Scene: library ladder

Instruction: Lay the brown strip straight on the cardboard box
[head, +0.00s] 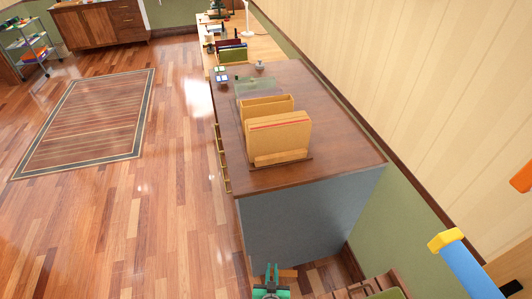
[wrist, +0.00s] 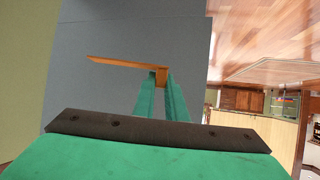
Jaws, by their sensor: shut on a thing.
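My gripper (head: 271,272) is at the bottom of the head view, low in front of the grey end of the cabinet. In the wrist view its green fingers (wrist: 160,76) are shut on one end of the brown strip (wrist: 122,62). The strip looks thin and orange-brown and sticks out sideways to the left of the fingertips. It is held in the air, with a plain grey surface behind it. In the head view a short part of the strip (head: 288,273) shows right of the fingers.
A wooden crate-like thing (head: 362,289) is at the bottom right, near a blue and yellow bar (head: 462,262). The wood floor (head: 160,215) on the left is open, with a rug (head: 90,120).

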